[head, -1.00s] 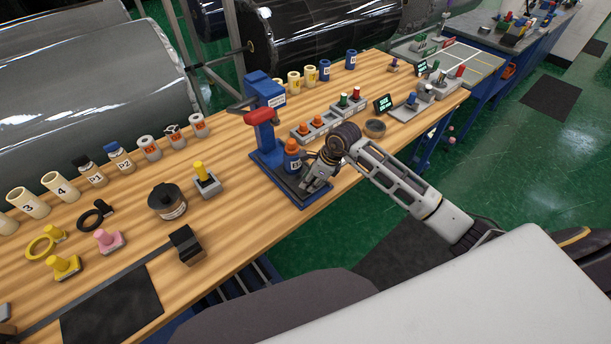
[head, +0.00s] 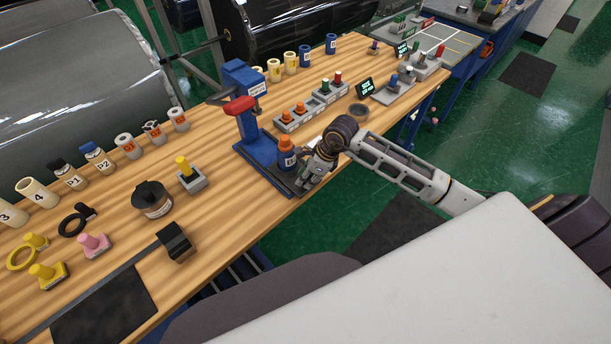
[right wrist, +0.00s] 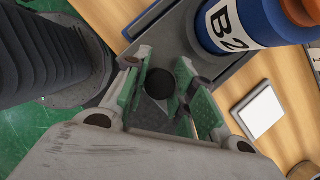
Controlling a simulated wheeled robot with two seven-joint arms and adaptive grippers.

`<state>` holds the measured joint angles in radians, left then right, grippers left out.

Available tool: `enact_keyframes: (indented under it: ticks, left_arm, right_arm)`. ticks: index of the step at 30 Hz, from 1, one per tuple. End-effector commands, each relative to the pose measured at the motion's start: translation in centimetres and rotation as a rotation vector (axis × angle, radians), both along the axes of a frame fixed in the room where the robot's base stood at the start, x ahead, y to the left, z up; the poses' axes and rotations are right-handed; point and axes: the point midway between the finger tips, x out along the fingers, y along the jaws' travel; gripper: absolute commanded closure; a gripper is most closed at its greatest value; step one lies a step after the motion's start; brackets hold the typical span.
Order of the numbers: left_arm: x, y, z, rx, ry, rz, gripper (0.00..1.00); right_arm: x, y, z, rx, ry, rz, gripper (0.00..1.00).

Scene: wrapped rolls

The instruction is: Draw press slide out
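The blue press (head: 252,128) with a red handle (head: 239,105) stands on the bench at its front edge. A dark grey slide (head: 271,171) lies on its blue base and bears a blue B2 bottle (head: 287,160) with an orange top. The bottle stands forward of the press column and also shows in the right wrist view (right wrist: 236,30). My right gripper (head: 309,181) is at the slide's outer end. In the right wrist view its green-padded fingers (right wrist: 163,88) close on both sides of a dark round knob (right wrist: 160,83). My left gripper is not in view.
Orange buttons (head: 292,116) and a small display (head: 364,88) stand behind my right arm. Left of the press are a yellow-knobbed block (head: 189,175), a dark jar (head: 152,199) and a black box (head: 174,241). Floor lies open beyond the bench's front edge.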

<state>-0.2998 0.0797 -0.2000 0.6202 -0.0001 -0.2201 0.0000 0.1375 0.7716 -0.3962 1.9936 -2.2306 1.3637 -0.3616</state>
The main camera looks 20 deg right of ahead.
Motion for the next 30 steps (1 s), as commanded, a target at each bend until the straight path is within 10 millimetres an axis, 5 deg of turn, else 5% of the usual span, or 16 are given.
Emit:
enact_keyframes:
  ticks: [5,20,30]
  left_arm:
    - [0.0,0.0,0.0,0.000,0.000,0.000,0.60]
    - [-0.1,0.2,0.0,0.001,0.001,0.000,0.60]
    - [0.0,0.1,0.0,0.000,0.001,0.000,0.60]
  right_arm:
    - [-0.1,-0.2,-0.1,-0.005,0.005,0.000,0.52]
    - [-0.2,-0.2,0.3,-0.001,0.003,0.001,0.52]
    - [-0.8,-1.1,2.9,-0.003,0.002,0.001,0.52]
